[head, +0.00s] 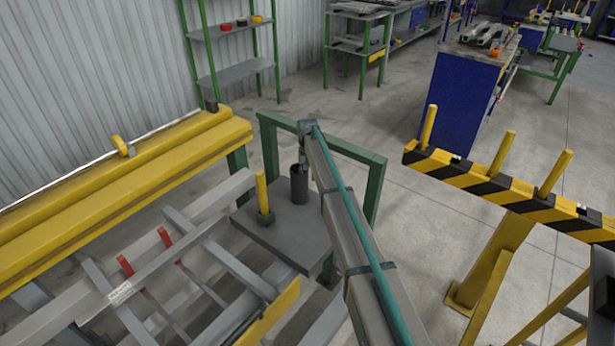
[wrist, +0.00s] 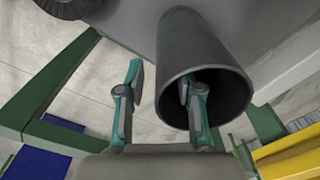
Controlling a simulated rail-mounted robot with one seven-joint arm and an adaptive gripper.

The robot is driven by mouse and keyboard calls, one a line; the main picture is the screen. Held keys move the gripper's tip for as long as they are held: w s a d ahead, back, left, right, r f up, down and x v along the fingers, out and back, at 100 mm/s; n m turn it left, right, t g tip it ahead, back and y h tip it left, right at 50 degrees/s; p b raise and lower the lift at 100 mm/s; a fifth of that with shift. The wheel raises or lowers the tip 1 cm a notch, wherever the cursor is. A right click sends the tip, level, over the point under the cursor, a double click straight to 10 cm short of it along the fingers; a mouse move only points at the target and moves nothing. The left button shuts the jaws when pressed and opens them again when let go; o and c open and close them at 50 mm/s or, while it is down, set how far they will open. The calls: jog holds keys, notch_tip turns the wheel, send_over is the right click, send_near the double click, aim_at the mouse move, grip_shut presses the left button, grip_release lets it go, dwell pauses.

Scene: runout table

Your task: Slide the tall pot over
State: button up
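The tall pot (head: 299,188) is a dark grey open cylinder, upright on a small grey table (head: 283,235). In the wrist view the pot (wrist: 187,50) shows its wall and its open mouth. My gripper (head: 304,160) is over the pot's top in the head view. In the wrist view my gripper (wrist: 161,85) is open, fingers apart. One finger is left of the pot, outside it with a gap. The other overlaps the mouth and appears to be inside the rim. The pot's wall lies between them; I cannot tell whether either finger touches it.
A yellow post in a green base (head: 264,200) stands left of the pot. A dark ribbed round object (wrist: 68,6) is partly visible in the wrist view. A green frame (head: 352,150) rises behind the table. A striped barrier (head: 490,185) is at right. My arm hides the table's right part.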

notch_tip(320, 180, up, 12)
jog(key=shift+f, duration=0.2)
dwell(0.4)
jog(key=s+d+f, duration=0.7)
jog(key=s+d, duration=0.1)
jog(key=s, duration=0.8)
jog(key=s+d+f, duration=0.6)
jog(key=s+d, duration=0.1)
jog(key=s, duration=0.9)
jog(key=s+d+f, duration=0.7)
jog(key=s+d, duration=0.1)
jog(key=s, duration=0.8)
jog(key=s+f+g, duration=0.3)
jog(key=s+f, duration=0.6)
jog(key=s, duration=0.5)
jog(key=s+f+g, duration=0.3)
jog(key=s+f, duration=0.6)
jog(key=s, duration=0.5)
jog(key=shift+s+a+f+g, duration=0.15)
jog(key=shift+a+f+g, duration=0.05)
jog(key=shift+f+g, duration=0.2)
